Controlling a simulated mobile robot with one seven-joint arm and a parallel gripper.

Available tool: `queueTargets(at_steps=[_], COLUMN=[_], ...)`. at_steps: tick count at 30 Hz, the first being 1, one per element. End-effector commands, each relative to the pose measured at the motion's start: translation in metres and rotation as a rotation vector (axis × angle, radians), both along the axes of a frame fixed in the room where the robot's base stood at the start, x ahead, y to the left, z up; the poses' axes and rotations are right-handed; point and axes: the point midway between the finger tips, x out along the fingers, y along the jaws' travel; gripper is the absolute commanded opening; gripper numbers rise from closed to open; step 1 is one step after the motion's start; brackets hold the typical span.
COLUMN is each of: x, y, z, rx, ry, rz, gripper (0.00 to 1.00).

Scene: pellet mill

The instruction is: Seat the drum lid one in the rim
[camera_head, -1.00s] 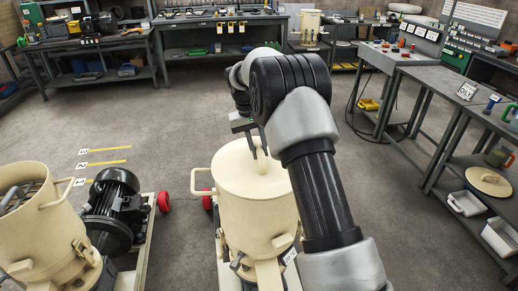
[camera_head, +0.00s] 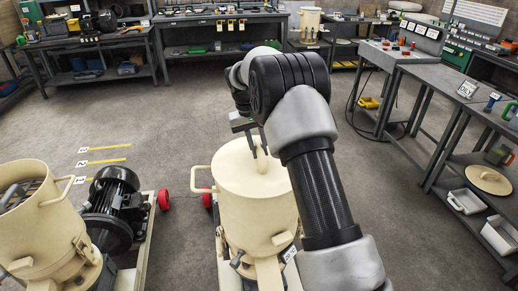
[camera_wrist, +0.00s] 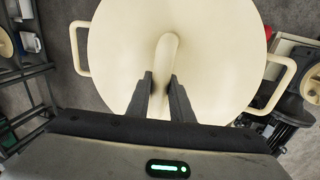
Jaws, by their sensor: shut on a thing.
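The cream drum lid one (camera_head: 240,172) lies on top of the cream drum (camera_head: 262,222) in the middle of the head view. It also fills the middle of the wrist view (camera_wrist: 125,45) as a round disc with an upright bar handle (camera_wrist: 167,52). My gripper (camera_head: 254,143) is above the lid, and its two dark fingers (camera_wrist: 162,80) are shut on the handle. The lid looks level and roughly centred on the drum. The rim beneath it is hidden, so I cannot tell how deep it sits.
An open cream drum (camera_head: 45,215) and a black motor (camera_head: 115,205) stand at the left. Another round lid (camera_head: 488,180) lies on the right bench's lower shelf beside white bins (camera_head: 467,202). Loop handles (camera_wrist: 78,48) stick out from the drum's sides. Open floor lies behind.

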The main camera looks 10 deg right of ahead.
Motion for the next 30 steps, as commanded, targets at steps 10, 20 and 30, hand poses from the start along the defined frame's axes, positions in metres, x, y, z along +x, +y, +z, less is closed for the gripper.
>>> queueTargets(at_steps=[10, 20, 30], x=[0.0012, 0.0007, -0.0003], y=[-0.0002, -0.0001, 0.0001], z=[-0.0002, -0.0015, -0.004], rx=[-0.001, 0.0, 0.0], ry=[-0.005, -0.003, 0.002], rz=[0.0, 0.001, 0.0], gripper=[0.0, 0.42, 0.64])
